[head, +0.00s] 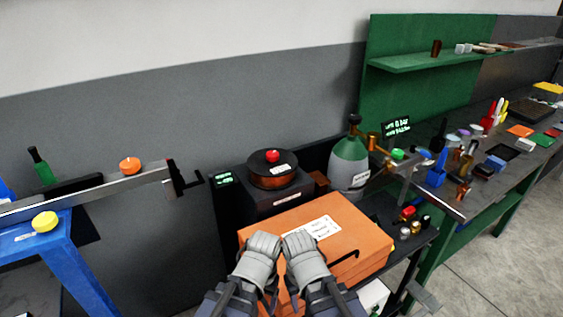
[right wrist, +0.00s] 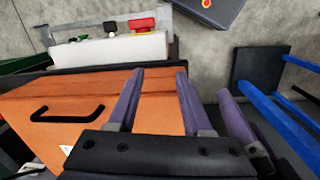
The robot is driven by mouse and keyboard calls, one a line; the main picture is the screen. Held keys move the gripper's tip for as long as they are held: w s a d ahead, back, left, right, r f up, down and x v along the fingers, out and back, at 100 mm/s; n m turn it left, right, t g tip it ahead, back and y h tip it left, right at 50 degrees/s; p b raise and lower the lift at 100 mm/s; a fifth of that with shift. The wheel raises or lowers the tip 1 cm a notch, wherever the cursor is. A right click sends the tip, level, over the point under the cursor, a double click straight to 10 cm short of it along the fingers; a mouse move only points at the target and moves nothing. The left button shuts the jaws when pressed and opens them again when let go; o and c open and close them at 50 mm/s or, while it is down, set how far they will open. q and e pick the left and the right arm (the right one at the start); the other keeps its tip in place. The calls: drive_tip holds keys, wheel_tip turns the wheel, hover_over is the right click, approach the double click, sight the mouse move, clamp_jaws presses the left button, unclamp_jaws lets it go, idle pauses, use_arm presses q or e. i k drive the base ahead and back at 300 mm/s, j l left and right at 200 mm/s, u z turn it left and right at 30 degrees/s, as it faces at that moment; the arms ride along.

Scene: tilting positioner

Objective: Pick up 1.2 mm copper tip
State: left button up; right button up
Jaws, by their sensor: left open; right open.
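I cannot pick out the 1.2 mm copper tip for certain in either view. Small copper-brown pieces (head: 463,191) stand among the items on the right bench, too small to identify. My left gripper (head: 262,246) is low in the middle of the head view, in front of the orange box (head: 349,224), and is open with nothing seen in it. My right gripper (head: 302,246) is close beside it on the right. In the right wrist view my right gripper (right wrist: 160,90) shows spread fingers with nothing between them, and the orange box lies beyond.
A green and grey gas cylinder (head: 349,160) and a dark spool unit (head: 272,170) stand behind the box. A green workbench (head: 483,195) with many small items runs along the right. A blue stand (head: 70,255) with a metal beam (head: 115,187) is at left. Floor at lower right is clear.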

sight(459, 151)
drive_tip(key=i, duration=0.3)
drive_tip(key=k, duration=0.35)
drive_tip(key=l, duration=0.55)
drive_tip(key=i+l, duration=0.1)
drive_tip(key=l, duration=0.35)
drive_tip(key=i+l, duration=0.15)
drive_tip(key=l, duration=0.35)
drive_tip(key=i+l, duration=0.1)
drive_tip(key=l, duration=0.35)
drive_tip(key=i+l, duration=0.15)
drive_tip(key=l, duration=0.3)
drive_tip(key=i+l, duration=0.1)
drive_tip(key=l, duration=0.4)
drive_tip(key=i+l, duration=0.1)
drive_tip(key=l, duration=0.35)
drive_tip(key=i+l, duration=0.15)
drive_tip(key=l, duration=0.3)
drive_tip(key=i+l, duration=0.1)
drive_tip(key=l, duration=0.35)
